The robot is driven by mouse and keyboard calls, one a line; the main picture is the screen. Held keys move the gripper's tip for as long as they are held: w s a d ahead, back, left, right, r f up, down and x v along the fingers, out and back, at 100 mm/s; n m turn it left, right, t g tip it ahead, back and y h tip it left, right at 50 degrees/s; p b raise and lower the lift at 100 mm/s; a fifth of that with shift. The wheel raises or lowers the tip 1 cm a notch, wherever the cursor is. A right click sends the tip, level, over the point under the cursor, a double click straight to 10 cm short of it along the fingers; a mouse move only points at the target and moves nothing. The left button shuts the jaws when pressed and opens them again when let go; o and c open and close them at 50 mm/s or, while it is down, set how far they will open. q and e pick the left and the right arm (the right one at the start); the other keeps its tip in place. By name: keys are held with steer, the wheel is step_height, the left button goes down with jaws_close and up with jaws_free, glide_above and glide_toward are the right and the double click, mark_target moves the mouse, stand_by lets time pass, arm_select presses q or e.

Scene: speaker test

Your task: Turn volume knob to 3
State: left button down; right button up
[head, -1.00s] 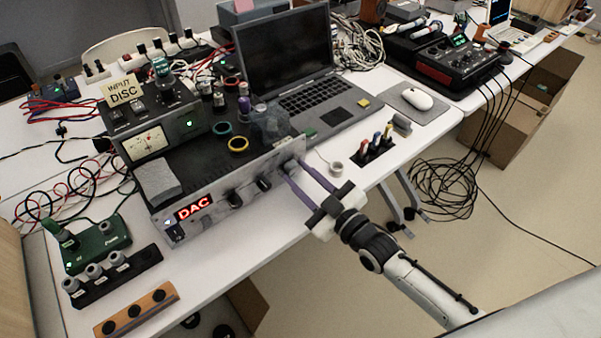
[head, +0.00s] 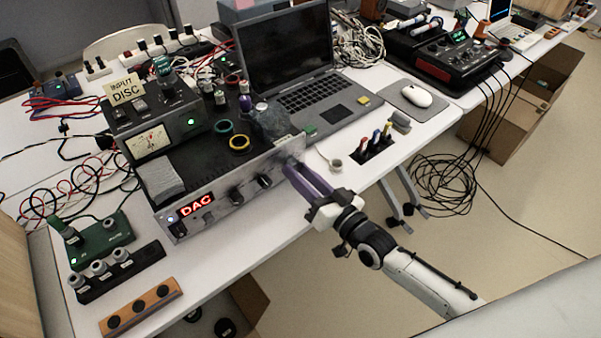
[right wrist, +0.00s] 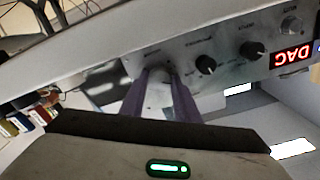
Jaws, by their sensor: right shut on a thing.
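The silver-fronted audio unit (head: 218,193) with a red lit DAC display (head: 195,205) stands at the table's front edge. My right gripper (head: 292,168) reaches the right end of its front panel. Two dark knobs, one (head: 236,196) and another (head: 264,181), sit further left on the panel. My left gripper is not in view.
A laptop (head: 318,100) stands behind the unit, with a tape roll (head: 335,164) and colored-handled tools (head: 375,141) to the right. A green box (head: 100,241) and an orange strip (head: 141,306) lie at front left. Space before the panel is clear.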

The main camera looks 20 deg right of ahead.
steer(key=shift+m, duration=0.7)
steer(key=o, duration=1)
steer(key=shift+o, duration=0.2)
steer(key=v, duration=1)
steer(key=shift+s, duration=0.2)
